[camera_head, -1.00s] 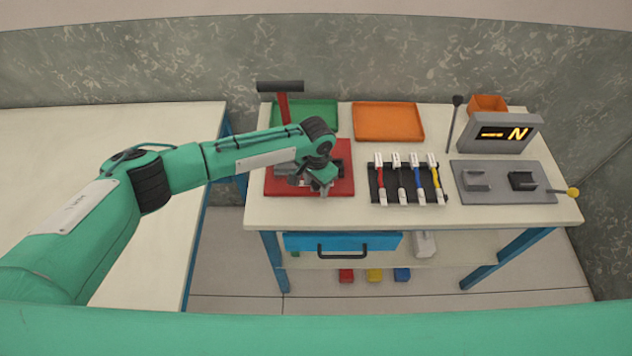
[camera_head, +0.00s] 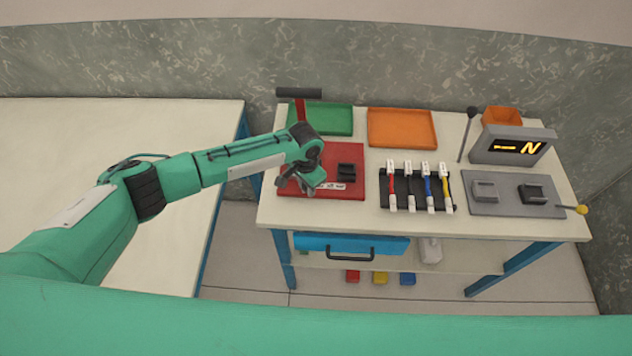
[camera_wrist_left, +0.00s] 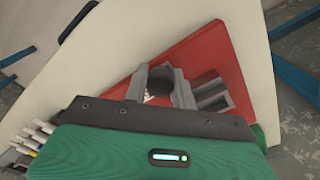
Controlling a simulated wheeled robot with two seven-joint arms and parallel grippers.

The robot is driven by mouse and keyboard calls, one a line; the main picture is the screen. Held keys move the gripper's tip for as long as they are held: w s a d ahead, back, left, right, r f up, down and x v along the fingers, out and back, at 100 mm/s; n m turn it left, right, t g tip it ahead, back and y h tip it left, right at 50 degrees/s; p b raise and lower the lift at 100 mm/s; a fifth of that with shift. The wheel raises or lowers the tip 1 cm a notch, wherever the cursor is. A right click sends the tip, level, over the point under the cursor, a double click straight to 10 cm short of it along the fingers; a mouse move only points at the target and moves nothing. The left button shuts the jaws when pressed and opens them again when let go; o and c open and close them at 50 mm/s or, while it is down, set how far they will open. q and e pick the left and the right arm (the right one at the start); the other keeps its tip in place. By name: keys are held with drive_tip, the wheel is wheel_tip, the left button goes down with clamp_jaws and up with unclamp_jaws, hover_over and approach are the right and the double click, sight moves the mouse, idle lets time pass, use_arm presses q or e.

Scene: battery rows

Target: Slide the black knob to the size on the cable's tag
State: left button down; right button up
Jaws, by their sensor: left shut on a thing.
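My left gripper (camera_head: 302,190) is at the left part of the red crimping station (camera_head: 350,194). In the left wrist view its two grey fingers (camera_wrist_left: 160,82) are closed on a dark round knob (camera_wrist_left: 158,87). The knob is hidden by the gripper in the head view. White size labels (camera_head: 331,186) lie along the station's front, right of the gripper; their print is too small to read. A black block (camera_head: 346,172) sits on the station's right. Several cables with white tags (camera_head: 409,167) lie in a black rack (camera_head: 434,208); the tags are unreadable. My right gripper is out of view.
A lever with a black handle (camera_head: 299,93) rises behind the station. Green (camera_head: 328,117) and orange (camera_head: 400,127) trays lie at the back. A grey fixture plate (camera_head: 510,207) and a lit display (camera_head: 514,147) stand at the right.

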use_arm(q)
drive_tip(key=shift+a, duration=0.15)
drive_tip(key=c, duration=1.1)
unclamp_jaws()
drive_tip(key=shift+a, duration=0.15)
drive_tip(key=shift+c, duration=0.2)
drive_tip(key=shift+r, duration=0.1)
drive_tip(key=shift+r, duration=0.4)
wheel_tip(320, 180, up, 13)
drive_tip(key=b, duration=0.3)
drive_tip(key=shift+f, duration=0.15)
